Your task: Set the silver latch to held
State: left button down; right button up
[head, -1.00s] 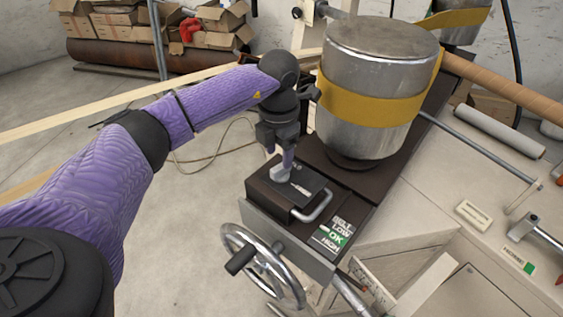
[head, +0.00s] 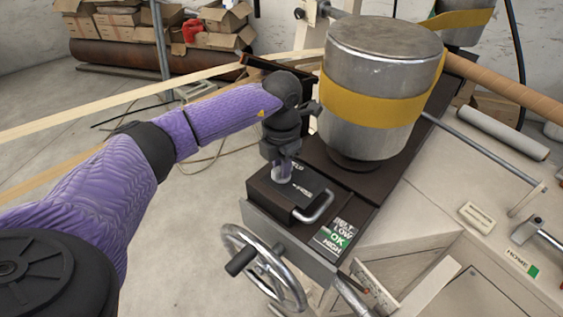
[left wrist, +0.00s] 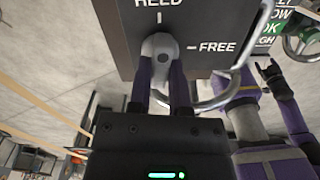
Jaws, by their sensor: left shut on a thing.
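The silver latch (left wrist: 160,46) sits on top of a dark box (head: 262,190), and it also shows in the head view (head: 281,180). In the left wrist view its length lines up with the white tick under the HELD label (left wrist: 159,3). The FREE label (left wrist: 215,47) is off to its right. My left gripper (left wrist: 160,75) is shut on the latch from above, one finger on each side. The fingers hide part of it in the head view. At the right of the left wrist view, my right gripper (left wrist: 268,74) looks small and its opening is unclear.
A metal drum (head: 375,90) with a yellow band stands just behind the box. A handwheel (head: 262,266) is in front, beside the BELT LOW/OK/HIGH panel (head: 338,237). A bent metal handle (head: 318,208) rises at the box's right side.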

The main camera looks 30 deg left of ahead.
pick_arm(q)
jog(key=shift+r+n+p, duration=0.25)
jog(key=shift+n+p, duration=0.2)
jog(key=shift+n, duration=0.45)
jog(key=shift+f, duration=0.2)
jog(key=c, duration=0.6)
grip_release()
jog(key=shift+o, duration=0.2)
notch_tip(320, 180, up, 10)
jog(key=p, duration=0.1)
jog(key=shift+p, duration=0.3)
jog(key=shift+f, duration=0.1)
